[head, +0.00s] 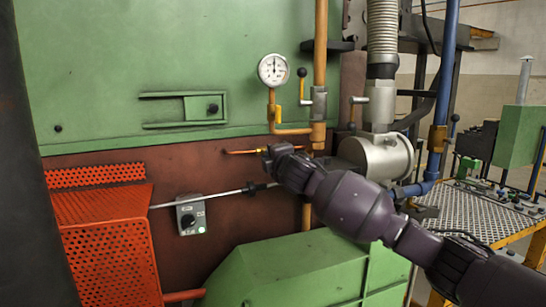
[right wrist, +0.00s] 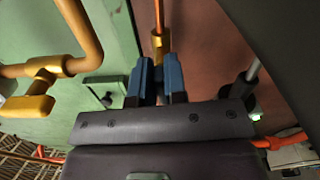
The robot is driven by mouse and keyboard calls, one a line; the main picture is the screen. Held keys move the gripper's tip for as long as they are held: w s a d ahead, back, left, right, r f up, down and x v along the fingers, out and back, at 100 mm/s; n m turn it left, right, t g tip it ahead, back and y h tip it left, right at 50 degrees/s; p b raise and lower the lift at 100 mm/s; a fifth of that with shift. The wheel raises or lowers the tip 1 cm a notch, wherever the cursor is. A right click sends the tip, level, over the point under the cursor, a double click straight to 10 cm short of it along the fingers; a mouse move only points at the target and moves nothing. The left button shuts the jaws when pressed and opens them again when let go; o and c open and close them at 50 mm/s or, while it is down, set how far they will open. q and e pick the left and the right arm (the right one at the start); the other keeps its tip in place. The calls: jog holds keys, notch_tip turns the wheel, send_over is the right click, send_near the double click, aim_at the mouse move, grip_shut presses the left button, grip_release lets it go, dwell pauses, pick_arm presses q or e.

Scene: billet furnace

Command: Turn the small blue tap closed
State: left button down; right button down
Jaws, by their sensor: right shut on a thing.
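My right gripper (head: 268,152) reaches in from the right, in front of the brown panel at the end of a thin copper pipe (head: 240,152). In the right wrist view, its two blue fingers (right wrist: 160,82) are close together at a small tap with a brass body (right wrist: 158,45) on a thin pipe. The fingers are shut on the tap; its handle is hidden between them. In the head view the gripper covers most of the tap, so how far it is turned cannot be seen. My left gripper is not in view.
A pressure gauge (head: 273,70) and a yellow lever with a black knob (head: 302,73) are above. A metal rod (head: 215,197) and a grey switch box (head: 190,215) are lower left. A silver cylinder (head: 377,157) stands close right; an orange perforated guard (head: 110,255) is far left.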

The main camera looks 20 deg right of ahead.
jog(key=c, duration=1.2)
grip_release()
jog(key=shift+o, duration=0.2)
jog(key=s+b, duration=0.1)
jog(key=s, duration=0.9)
jog(key=shift+s+d+b, duration=0.15)
jog(key=shift+s+b, duration=0.25)
